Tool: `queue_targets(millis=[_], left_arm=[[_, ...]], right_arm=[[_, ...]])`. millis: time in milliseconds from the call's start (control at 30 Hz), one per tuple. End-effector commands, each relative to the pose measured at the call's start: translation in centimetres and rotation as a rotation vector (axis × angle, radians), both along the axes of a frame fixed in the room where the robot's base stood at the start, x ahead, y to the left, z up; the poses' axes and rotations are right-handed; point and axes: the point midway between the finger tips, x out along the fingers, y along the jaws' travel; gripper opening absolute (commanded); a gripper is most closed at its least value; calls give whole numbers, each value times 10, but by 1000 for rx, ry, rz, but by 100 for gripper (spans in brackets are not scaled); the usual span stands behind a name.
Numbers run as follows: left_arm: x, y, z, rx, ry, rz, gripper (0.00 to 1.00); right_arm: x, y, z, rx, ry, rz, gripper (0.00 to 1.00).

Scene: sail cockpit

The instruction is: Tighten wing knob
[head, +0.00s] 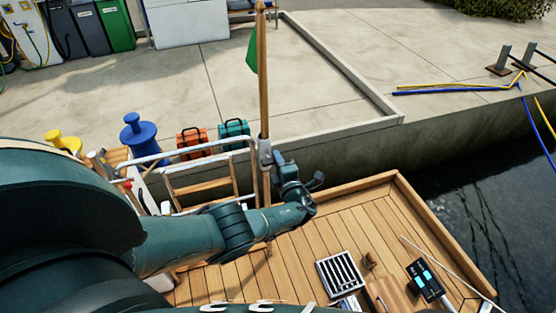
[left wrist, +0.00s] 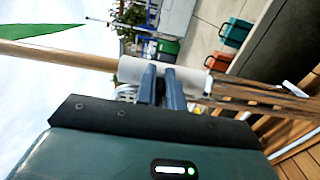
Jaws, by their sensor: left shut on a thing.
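A wooden flagstaff (head: 262,80) with a green flag (head: 252,57) stands upright in a grey clamp sleeve (head: 265,152) at the stern rail. The left wrist view shows the pale sleeve (left wrist: 135,70) around the staff (left wrist: 60,55), with the flag (left wrist: 40,29) beyond. My left gripper (head: 277,159) reaches in from the left, its tips at the sleeve's side. In the left wrist view its two blue-grey fingers (left wrist: 165,76) are close together against the sleeve, shut on the wing knob, which they hide. My right gripper is out of view.
A white tubular rail (head: 205,153) with a wooden-step ladder stands left of the staff. Orange (head: 192,142) and teal (head: 234,132) cases sit on the quay behind. The wooden deck (head: 250,275) holds a grating (head: 341,276) and a dark device (head: 425,280).

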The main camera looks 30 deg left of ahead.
Motion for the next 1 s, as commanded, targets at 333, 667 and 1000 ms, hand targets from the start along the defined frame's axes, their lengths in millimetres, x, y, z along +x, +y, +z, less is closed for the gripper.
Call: queue_targets(millis=[333, 667, 1000], left_arm=[[-1, 0, -2, 0, 4, 2, 19], [0, 0, 0, -1, 1, 0, 32], [-24, -28, 3, -2, 3, -3, 32]], right_arm=[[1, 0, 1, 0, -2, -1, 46], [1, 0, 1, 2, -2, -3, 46], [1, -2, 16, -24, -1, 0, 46]])
